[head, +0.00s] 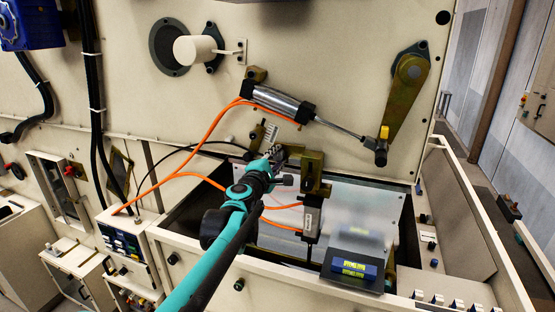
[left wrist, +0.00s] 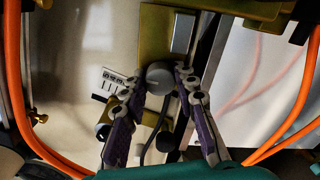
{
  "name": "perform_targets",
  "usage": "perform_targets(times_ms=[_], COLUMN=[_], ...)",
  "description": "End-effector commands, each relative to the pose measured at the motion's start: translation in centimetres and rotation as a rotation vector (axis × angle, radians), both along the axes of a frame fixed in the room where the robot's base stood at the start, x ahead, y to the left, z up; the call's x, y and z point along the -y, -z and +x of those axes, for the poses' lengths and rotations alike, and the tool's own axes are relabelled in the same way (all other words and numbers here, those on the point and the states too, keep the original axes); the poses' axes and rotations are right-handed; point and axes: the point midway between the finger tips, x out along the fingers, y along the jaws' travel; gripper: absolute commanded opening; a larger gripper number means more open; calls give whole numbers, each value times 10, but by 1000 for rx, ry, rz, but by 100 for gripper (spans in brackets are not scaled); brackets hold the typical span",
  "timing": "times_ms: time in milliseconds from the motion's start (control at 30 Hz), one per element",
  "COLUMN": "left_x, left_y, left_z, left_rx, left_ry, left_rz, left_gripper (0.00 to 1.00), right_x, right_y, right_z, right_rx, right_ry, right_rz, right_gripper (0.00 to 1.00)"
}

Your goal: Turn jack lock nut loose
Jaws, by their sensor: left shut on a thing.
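My left gripper (head: 275,156) reaches up in the head view to the small brass-coloured fittings below the silver cylinder. In the left wrist view its two jointed fingers (left wrist: 160,76) are closed on opposite sides of a round grey knob-like piece (left wrist: 160,72), which looks like the jack lock nut. The nut sits against a brass-coloured block (left wrist: 156,38) with a grey rod beside it. In the head view the gripper hides the nut. No thread shows, so I cannot tell how far it is turned. My right gripper is not in view.
The silver cylinder (head: 283,100) with orange hoses crosses above the gripper. An upright brass bracket (head: 312,172) stands close on the right. Orange hoses (left wrist: 298,125) flank the fingers.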

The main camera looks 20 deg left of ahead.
Motion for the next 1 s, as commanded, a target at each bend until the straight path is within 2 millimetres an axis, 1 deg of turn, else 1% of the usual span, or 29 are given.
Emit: perform_targets(times_ms=[300, 800, 833, 867, 900, 1000], left_x=[0, 0, 0, 0, 0, 0], left_y=[1, 1, 1, 1, 1, 1], left_z=[0, 0, 0, 0, 0, 0], left_rx=[0, 0, 0, 0, 0, 0], left_ry=[-1, 0, 0, 0, 0, 0], left_rz=[-107, -125, -125, -125, -125, -125], left_gripper=[0, 0, 31, 39, 49, 49], right_x=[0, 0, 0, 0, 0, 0], right_y=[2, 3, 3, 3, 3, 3], right_z=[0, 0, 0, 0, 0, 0], right_rx=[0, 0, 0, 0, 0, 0], right_ry=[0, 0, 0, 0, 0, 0], right_rz=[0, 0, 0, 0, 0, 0], right_gripper=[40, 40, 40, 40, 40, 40])
